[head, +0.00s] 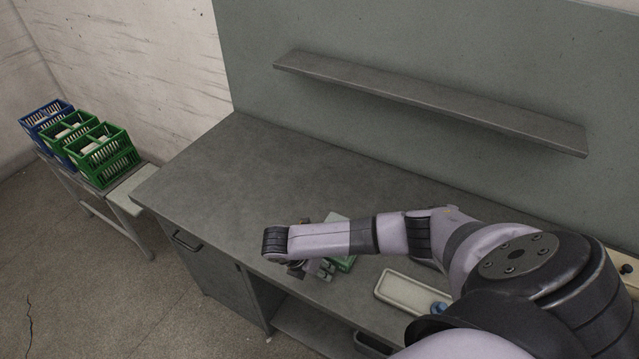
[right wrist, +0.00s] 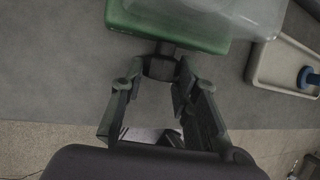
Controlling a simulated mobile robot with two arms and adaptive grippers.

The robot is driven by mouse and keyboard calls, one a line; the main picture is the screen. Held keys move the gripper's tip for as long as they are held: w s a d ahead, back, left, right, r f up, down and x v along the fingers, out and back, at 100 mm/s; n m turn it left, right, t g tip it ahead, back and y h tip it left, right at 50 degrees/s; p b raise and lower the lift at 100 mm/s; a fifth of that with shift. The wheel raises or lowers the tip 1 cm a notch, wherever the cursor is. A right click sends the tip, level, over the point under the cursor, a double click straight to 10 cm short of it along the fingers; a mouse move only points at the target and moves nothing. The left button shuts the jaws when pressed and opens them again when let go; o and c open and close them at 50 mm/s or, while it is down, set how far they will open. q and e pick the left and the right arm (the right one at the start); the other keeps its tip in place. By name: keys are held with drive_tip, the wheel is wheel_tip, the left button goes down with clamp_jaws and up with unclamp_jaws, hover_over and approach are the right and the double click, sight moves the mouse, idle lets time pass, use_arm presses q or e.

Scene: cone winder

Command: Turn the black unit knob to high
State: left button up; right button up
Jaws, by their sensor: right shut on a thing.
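A green unit (head: 345,264) with a pale, see-through top part sits near the front edge of the bench, partly hidden by my right arm. It also shows at the top of the right wrist view (right wrist: 165,28). A small dark knob (right wrist: 160,66) sticks out of its front side. My right gripper (head: 312,268) is at that front side, and in the right wrist view its fingertips (right wrist: 160,78) are shut on the dark knob. The knob's markings and setting cannot be read. My left gripper is not in view.
A cream tray (head: 408,292) with a blue round part (head: 439,308) lies right of the unit. A shelf (head: 430,100) hangs on the back panel. Green crates (head: 103,160) and a blue crate stand on a low stand at left. The bench's left half is clear.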

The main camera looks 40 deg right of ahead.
drive_tip(key=t, duration=0.1)
drive_tip(key=t+y, duration=0.1)
drive_tip(key=shift+s+d+m+t, duration=0.15)
drive_tip(key=shift+s+m+t, duration=0.15)
drive_tip(key=shift+s+t, duration=0.1)
drive_tip(key=shift+w+t+y, duration=0.15)
drive_tip(key=shift+t+y, duration=0.15)
drive_tip(key=shift+t, duration=0.2)
drive_tip(key=o, duration=1.2)
drive_tip(key=shift+c, duration=0.2)
drive_tip(key=shift+r, duration=0.1)
drive_tip(key=v, duration=1.2)
